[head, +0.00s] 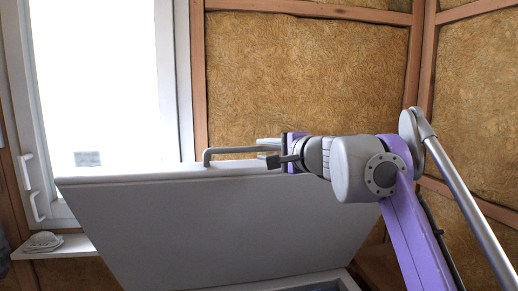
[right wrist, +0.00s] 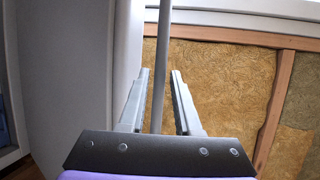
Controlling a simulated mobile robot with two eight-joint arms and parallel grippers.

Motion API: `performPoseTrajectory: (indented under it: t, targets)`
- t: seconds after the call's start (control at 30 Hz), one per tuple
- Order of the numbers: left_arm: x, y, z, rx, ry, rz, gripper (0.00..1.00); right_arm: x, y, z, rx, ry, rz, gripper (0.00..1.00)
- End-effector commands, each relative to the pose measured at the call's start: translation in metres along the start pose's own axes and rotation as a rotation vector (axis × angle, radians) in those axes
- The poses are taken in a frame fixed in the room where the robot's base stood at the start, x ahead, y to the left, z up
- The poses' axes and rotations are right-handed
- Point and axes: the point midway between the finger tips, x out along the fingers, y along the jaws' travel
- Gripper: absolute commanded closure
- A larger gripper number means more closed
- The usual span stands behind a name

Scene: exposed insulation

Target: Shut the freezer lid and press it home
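The freezer lid (head: 190,225) is a large grey panel that stands raised and leans back over the freezer body (head: 345,280), whose rim just shows at the bottom of the head view. A grey bar handle (head: 228,150) runs along the lid's top edge. My right gripper (head: 268,150) is at the right part of this handle. In the right wrist view the bar (right wrist: 161,70) passes between the two fingers of the right gripper (right wrist: 160,75), with a gap visible on each side. The fingers are open. The lid (right wrist: 70,70) fills the left there. My left gripper is not in view.
A bright window (head: 95,90) with white handles is at the left. A small white shelf (head: 70,248) below it carries a pale object (head: 42,241). Wooden studs and yellow insulation (head: 300,75) cover the wall behind the lid.

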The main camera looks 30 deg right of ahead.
Motion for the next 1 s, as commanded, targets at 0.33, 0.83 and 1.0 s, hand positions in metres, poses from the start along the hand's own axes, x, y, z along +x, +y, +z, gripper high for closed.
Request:
performPoseTrajectory:
  t: [0.33,0.83,1.0]
  targets:
    - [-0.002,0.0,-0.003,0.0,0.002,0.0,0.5,0.032,0.0,0.0,0.0,0.0,0.0,0.68]
    - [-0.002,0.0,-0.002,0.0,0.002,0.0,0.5,0.032,0.0,0.0,-0.001,0.0,0.001,1.0]
    - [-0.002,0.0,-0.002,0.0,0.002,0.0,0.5,0.032,0.0,0.0,-0.001,0.0,0.001,1.0]
